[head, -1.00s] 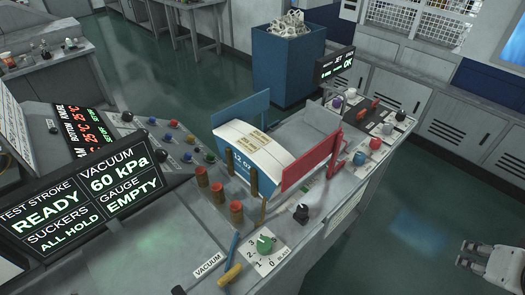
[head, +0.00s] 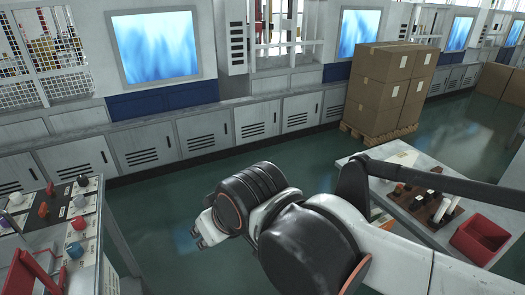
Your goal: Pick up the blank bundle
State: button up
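I cannot make out a blank bundle for certain in the head view. A flat pale item (head: 404,158) lies at the back of the table on the right, partly hidden behind my arm; I cannot tell whether it is the bundle. My gripper (head: 196,236) is left of the centre, over the open floor between the two work surfaces, and touches nothing that I can see. Its fingers are small and turned away, so their opening does not show.
A control bench (head: 72,222) with coloured knobs stands at the left. The table (head: 440,240) at the right holds a red bin (head: 479,238) and a brown rack (head: 426,204). Stacked cartons (head: 392,88) stand on a pallet behind. Green floor (head: 150,205) is clear between.

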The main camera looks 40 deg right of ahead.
aim_at(408, 159)
jog(key=z, duration=2.4)
jog(key=j+z, duration=0.1)
jog(key=z, duration=0.3)
jog(key=i+j+z, duration=0.1)
jog(key=z, duration=0.3)
jog(key=j+z, duration=0.4)
jog(key=j, duration=0.7)
jog(key=j+z, duration=0.45)
jog(key=j, duration=0.7)
jog(key=k+j, duration=0.1)
jog(key=j, duration=1.05)
jog(key=k+j, duration=0.15)
jog(key=j, duration=0.4)
